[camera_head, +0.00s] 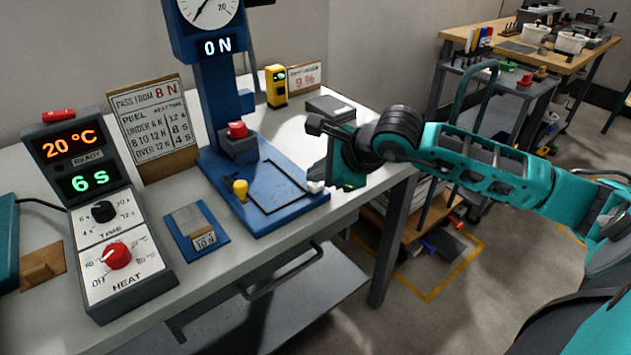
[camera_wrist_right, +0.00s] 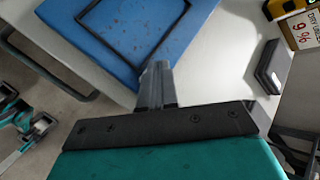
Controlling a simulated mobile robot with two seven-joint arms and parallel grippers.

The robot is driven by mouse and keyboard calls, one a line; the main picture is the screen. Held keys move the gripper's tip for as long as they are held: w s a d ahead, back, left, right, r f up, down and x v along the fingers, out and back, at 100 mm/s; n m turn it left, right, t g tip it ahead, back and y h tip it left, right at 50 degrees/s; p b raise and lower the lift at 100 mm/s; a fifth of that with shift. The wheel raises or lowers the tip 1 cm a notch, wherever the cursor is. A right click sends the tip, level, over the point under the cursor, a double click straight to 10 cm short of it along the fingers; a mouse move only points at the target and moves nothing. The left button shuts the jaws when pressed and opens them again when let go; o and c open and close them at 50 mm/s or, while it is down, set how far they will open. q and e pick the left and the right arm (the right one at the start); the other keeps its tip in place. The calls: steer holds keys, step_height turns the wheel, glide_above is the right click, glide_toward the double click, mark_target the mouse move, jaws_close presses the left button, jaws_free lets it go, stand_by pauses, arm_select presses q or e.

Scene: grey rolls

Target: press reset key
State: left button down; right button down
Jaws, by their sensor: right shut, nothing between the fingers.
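A blue force tester (camera_head: 217,92) stands on the white bench. It has a round dial above a display reading "0 N". A red button (camera_head: 237,130) tops a dark block at the foot of its column, and a yellow knob (camera_head: 240,189) stands on its base plate. No reset label is readable, so I cannot tell which is the reset key. My right gripper (camera_head: 316,186) is shut and empty at the right front corner of the base plate. In the right wrist view its fingers (camera_wrist_right: 156,86) overlap the blue plate's edge; contact is unclear. My left gripper is not seen.
A heat controller (camera_head: 102,240) reading 20 °C and 6 s stands at the left. A peel-limit sign (camera_head: 153,125), a small blue pad (camera_head: 197,232), a yellow meter (camera_head: 276,86) and a grey box (camera_head: 330,108) are on the bench. The bench's front strip is mostly clear.

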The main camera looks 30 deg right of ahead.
mark_target(319, 186)
steer(key=shift+r, duration=0.55)
steer(key=shift+r+p, duration=1.4)
steer(key=shift+r, duration=1.15)
